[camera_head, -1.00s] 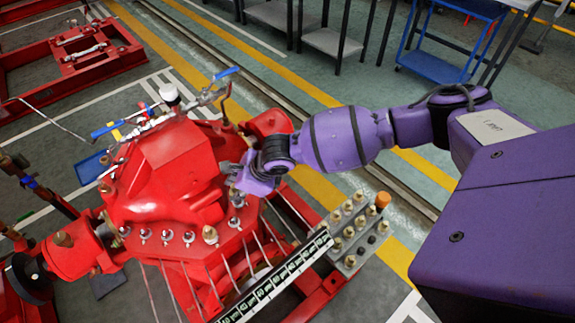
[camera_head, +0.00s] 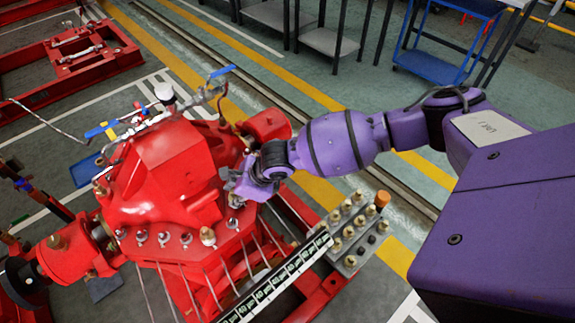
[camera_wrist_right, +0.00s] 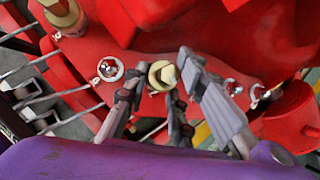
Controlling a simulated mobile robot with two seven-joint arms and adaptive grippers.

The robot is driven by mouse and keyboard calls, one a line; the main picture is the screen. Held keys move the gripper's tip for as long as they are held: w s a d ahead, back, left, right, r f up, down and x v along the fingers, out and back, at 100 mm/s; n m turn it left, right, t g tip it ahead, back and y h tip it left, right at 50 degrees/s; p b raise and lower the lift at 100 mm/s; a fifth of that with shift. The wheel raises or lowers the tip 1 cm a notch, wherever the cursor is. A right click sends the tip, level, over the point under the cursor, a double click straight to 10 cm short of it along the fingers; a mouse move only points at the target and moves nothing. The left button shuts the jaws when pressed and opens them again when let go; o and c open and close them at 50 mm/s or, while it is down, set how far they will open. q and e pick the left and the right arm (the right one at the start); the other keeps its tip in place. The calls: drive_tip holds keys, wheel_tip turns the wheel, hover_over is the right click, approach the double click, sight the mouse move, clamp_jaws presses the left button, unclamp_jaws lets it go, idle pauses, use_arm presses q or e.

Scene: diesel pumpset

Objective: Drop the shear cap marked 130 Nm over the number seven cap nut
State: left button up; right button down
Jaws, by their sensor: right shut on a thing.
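My right gripper (camera_head: 234,190) is over the right end of the red pump casing (camera_head: 160,190). In the right wrist view its fingers (camera_wrist_right: 160,85) are shut on a small brass shear cap (camera_wrist_right: 163,75); its marking is not readable. A row of cap nuts (camera_head: 187,238) runs along the casing edge. A nut with a red centre (camera_wrist_right: 110,68) shows left of the held cap, and another nut (camera_wrist_right: 232,87) shows to its right. Whether the cap touches a nut beneath is hidden. A brass cap (camera_head: 207,236) sits on the row, left of my gripper. My left gripper is not in view.
A grey block (camera_head: 350,262) with several brass caps and one orange-topped piece (camera_head: 382,199) stands at the lower right. A long marked strip (camera_head: 275,285) runs beside it. Blue-handled valves (camera_head: 222,71) and pipes rise behind the casing.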

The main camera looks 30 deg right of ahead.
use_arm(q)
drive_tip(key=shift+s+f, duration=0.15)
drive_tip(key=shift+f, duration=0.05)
use_arm(e)
drive_tip(key=shift+w+f, duration=0.15)
drive_tip(key=c, duration=1.4)
unclamp_jaws()
drive_tip(key=v, duration=1.2)
drive_tip(key=shift+a, duration=0.1)
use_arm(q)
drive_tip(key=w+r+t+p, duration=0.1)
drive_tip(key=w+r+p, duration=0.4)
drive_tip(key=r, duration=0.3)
use_arm(e)
wheel_tip(320, 180, up, 7)
drive_tip(key=shift+f, duration=0.1)
